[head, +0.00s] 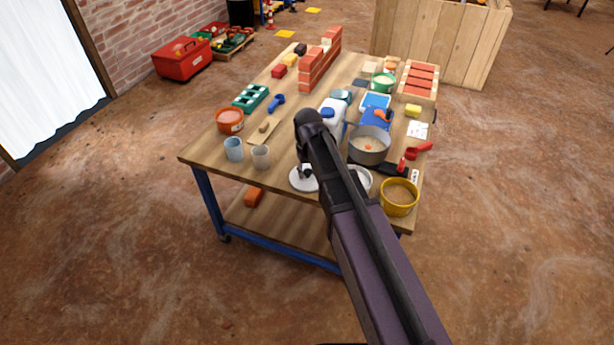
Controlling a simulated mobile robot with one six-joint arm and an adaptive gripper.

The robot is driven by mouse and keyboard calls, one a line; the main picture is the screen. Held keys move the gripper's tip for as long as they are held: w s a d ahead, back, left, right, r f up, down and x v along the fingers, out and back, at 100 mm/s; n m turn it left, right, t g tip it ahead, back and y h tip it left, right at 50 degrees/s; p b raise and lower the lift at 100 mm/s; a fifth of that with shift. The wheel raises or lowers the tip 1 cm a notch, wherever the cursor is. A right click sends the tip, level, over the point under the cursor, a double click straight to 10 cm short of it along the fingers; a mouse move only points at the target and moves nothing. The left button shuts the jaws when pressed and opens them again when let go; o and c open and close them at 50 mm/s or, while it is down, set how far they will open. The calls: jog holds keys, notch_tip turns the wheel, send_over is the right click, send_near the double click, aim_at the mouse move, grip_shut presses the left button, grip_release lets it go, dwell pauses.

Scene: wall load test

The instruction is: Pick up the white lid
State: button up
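A round white lid (298,184) lies flat near the front edge of the wooden worktable (212,150). My arm reaches over the table from the lower right, and its wrist bends down above the lid. My gripper (307,171) is small and dark in the picture, at the middle of the lid. It hides the lid's centre and any knob there. I cannot tell whether the fingers are apart, closed or touching the lid. Part of a second pale round dish (361,179) shows to the right, behind my arm.
Close by stand a grey pot (369,150), a yellow tub (399,198), a white bottle (332,116), a clear cup (261,157) and a blue cup (234,149). A red brick wall (313,70) stands farther back. The table's front left corner is clear.

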aim_at(307, 171)
grip_shut()
jog(key=shift+r, duration=0.15)
notch_tip(307, 171, up, 10)
jog(key=p, duration=1)
jog(key=shift+a, duration=0.1)
dwell(0.8)
